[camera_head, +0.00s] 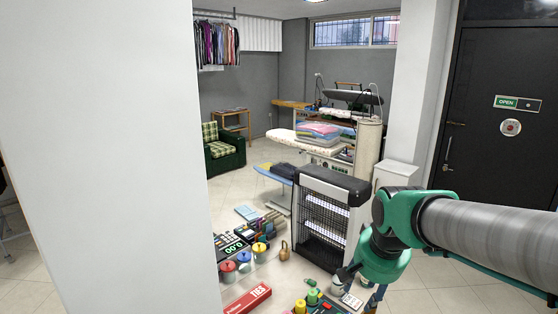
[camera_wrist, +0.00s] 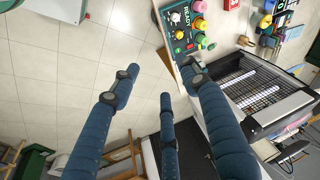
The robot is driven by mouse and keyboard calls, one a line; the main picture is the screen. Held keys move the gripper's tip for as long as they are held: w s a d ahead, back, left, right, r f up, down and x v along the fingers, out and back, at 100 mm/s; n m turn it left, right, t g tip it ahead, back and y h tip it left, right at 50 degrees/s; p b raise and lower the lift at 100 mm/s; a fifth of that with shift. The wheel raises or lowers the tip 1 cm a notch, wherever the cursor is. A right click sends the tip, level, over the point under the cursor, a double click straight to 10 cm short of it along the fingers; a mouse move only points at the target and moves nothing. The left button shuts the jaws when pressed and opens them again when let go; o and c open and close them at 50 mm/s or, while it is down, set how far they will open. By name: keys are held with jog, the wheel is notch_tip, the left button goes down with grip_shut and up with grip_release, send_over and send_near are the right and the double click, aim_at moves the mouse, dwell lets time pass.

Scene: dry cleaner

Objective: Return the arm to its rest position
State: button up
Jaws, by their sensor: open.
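My arm reaches in from the right edge of the head view, with a grey link and teal joints. It bends downward in front of the black heater-like unit with glowing bars (camera_head: 323,217). My gripper (camera_wrist: 160,80) shows in the wrist view with three blue fingers spread apart and nothing between them. Below the fingers is tiled floor. In the head view the gripper is mostly hidden behind the teal joint and cut off by the bottom edge.
A control panel with coloured knobs (camera_wrist: 183,30) lies close to the right fingertip in the wrist view. A red box (camera_head: 248,299) and several small items lie on the floor. A white wall (camera_head: 110,150) fills the left. A black door (camera_head: 500,110) stands at right.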

jog(key=s+d+r+n+t, duration=0.1)
jog(key=s+n, duration=0.3)
jog(key=s, duration=1.5)
jog(key=shift+r+t+b, duration=0.45)
jog(key=shift+r+t, duration=0.05)
jog(key=shift+r, duration=0.2)
